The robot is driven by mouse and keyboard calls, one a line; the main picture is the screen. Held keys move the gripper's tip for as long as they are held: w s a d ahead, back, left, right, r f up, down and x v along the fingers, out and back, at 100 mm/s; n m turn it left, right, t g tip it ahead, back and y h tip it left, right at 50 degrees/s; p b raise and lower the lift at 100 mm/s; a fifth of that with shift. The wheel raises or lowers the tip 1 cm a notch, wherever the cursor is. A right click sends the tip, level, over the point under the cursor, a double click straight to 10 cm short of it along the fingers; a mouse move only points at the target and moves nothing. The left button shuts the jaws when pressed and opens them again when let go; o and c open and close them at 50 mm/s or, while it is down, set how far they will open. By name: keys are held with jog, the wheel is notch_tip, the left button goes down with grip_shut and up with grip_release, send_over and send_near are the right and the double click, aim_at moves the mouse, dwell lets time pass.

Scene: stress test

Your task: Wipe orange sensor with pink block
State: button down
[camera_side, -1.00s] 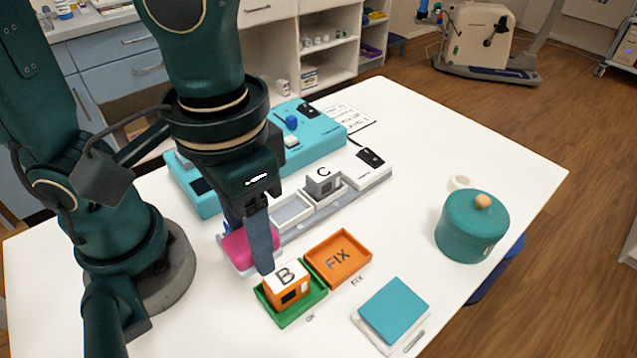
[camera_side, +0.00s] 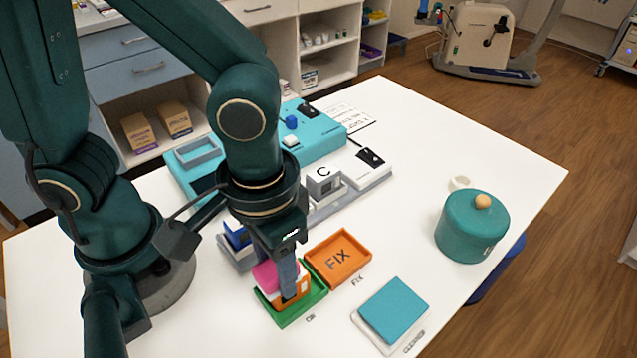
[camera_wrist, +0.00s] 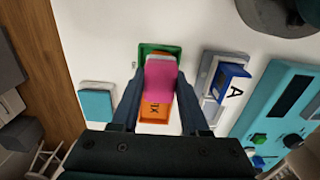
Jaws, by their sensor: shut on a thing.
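My gripper (camera_side: 288,290) is shut on the pink block (camera_side: 268,274), which also shows between the fingers in the wrist view (camera_wrist: 160,82). The pink block is over the top of the orange sensor (camera_side: 304,288), hiding its letter B. They look in contact or very close; I cannot tell which. The orange sensor sits in the green tray (camera_side: 316,299), whose edge shows in the wrist view (camera_wrist: 160,47).
The orange FIX tray (camera_side: 364,263) is empty beside the green tray. A grey rack (camera_side: 322,209) behind holds a blue sensor (camera_side: 236,236) and a grey sensor C (camera_side: 324,184). A teal pad (camera_side: 394,308) and a teal pot (camera_side: 470,228) stand to the right.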

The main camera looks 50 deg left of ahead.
jog(key=shift+w+d, duration=0.1)
jog(key=shift+w, duration=1.95)
jog(key=shift+s, duration=3.1)
jog(key=shift+r, duration=4.15)
jog(key=shift+r+m, duration=0.1)
jog(key=shift+m, duration=0.6)
jog(key=shift+w+r+m, duration=0.2)
jog(key=shift+w+m, duration=0.05)
jog(key=shift+m, duration=0.25)
jog(key=w+a+r+n, duration=0.2)
jog(key=w+a, duration=1.1)
jog(key=a, duration=0.3)
jog(key=shift+r, duration=0.4)
